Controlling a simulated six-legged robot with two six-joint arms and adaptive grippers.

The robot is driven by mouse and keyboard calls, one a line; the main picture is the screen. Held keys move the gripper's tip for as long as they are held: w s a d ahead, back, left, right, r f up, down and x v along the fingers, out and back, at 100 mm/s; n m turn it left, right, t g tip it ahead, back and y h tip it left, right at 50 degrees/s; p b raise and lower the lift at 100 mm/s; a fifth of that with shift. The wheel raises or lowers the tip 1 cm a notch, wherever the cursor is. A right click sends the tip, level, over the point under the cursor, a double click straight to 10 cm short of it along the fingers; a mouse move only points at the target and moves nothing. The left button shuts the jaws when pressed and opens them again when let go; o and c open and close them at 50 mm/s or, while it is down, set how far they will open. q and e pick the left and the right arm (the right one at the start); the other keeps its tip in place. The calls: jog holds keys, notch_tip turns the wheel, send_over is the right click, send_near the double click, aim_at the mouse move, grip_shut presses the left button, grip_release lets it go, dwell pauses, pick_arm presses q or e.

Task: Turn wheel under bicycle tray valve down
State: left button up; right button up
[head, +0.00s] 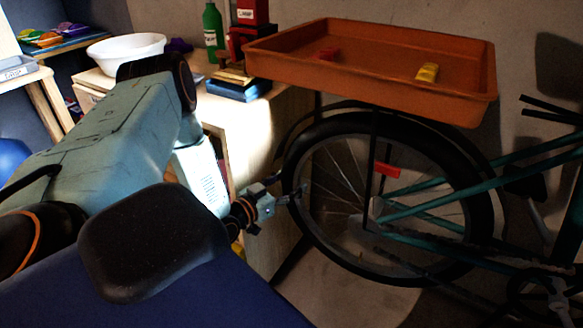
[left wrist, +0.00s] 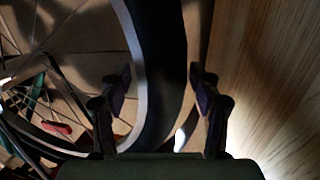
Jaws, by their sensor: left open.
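The bicycle wheel (head: 484,205) stands upright under the orange tray (head: 360,88), with a dark tyre and thin spokes. I cannot make out a valve in either view. My left gripper (head: 293,197) is open at the wheel's left edge. In the left wrist view the gripper (left wrist: 163,88) has one finger on each side of the dark tyre (left wrist: 163,45), as seen in the picture. The pale rim (left wrist: 131,45) runs near the left finger. I cannot tell whether either finger touches the wheel. My right gripper is not in view.
A red reflector (head: 387,170) sits near the hub. The teal bicycle frame (head: 430,185) extends right. A wooden cabinet (head: 262,125) stands close left of the wheel, with a white basin (head: 125,48) on top.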

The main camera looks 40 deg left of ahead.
pick_arm(q)
jog(key=shift+s+d+r, duration=0.1)
jog(key=shift+s+r, duration=0.05)
jog(key=shift+s, duration=1.3)
jog(key=shift+s+d+r, duration=0.1)
jog(key=shift+s, duration=1.35)
